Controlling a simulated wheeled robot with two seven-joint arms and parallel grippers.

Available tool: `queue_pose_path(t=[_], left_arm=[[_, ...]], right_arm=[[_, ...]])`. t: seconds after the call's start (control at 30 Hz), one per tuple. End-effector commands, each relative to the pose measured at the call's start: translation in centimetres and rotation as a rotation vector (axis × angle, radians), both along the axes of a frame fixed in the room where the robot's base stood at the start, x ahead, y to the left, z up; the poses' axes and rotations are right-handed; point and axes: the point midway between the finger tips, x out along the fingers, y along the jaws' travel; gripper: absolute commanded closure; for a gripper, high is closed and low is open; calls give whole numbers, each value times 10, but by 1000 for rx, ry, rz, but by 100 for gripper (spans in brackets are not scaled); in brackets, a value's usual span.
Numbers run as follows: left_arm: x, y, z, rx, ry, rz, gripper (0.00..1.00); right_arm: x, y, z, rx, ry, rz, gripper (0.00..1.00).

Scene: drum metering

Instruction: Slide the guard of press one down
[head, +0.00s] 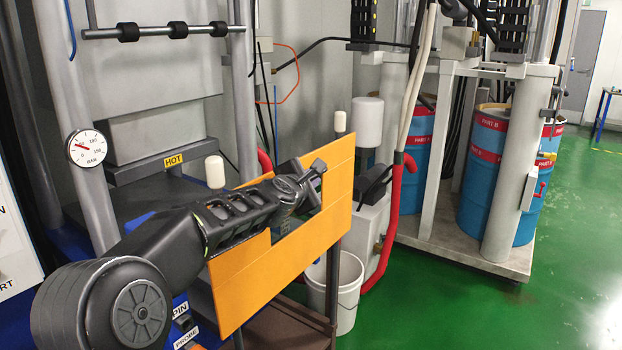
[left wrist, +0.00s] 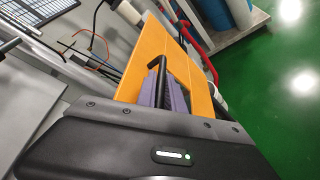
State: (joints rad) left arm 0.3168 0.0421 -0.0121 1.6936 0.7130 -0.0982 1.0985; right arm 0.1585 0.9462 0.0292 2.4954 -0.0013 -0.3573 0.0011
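The guard of press one is an orange panel (head: 262,290) in front of the press at the centre of the head view. It hangs between two posts with white caps, near their tops. It also shows in the left wrist view (left wrist: 150,45). My left gripper (head: 312,178) is at the panel's face, and my arm hides part of it. In the left wrist view the purple fingers (left wrist: 164,88) stand close together with the black guard handle (left wrist: 158,64) between them, and look shut on it. My right gripper is not in view.
A pressure gauge (head: 87,148) and a HOT label (head: 174,160) are on the press behind the guard. A white bucket (head: 348,290) stands on the floor beside it. Blue drums (head: 484,170) and red hoses (head: 393,225) are to the right. Green floor is clear at far right.

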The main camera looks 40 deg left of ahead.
Motion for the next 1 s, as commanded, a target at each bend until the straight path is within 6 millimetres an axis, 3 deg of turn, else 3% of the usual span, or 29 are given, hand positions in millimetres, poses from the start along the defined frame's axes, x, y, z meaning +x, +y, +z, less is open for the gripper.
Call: queue_pose_path(t=[0.13,1.0], left_arm=[[0,0,0,0,0,0,100],[0,-1,0,0,1,-1,100]], right_arm=[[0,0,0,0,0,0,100],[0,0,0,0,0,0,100]])
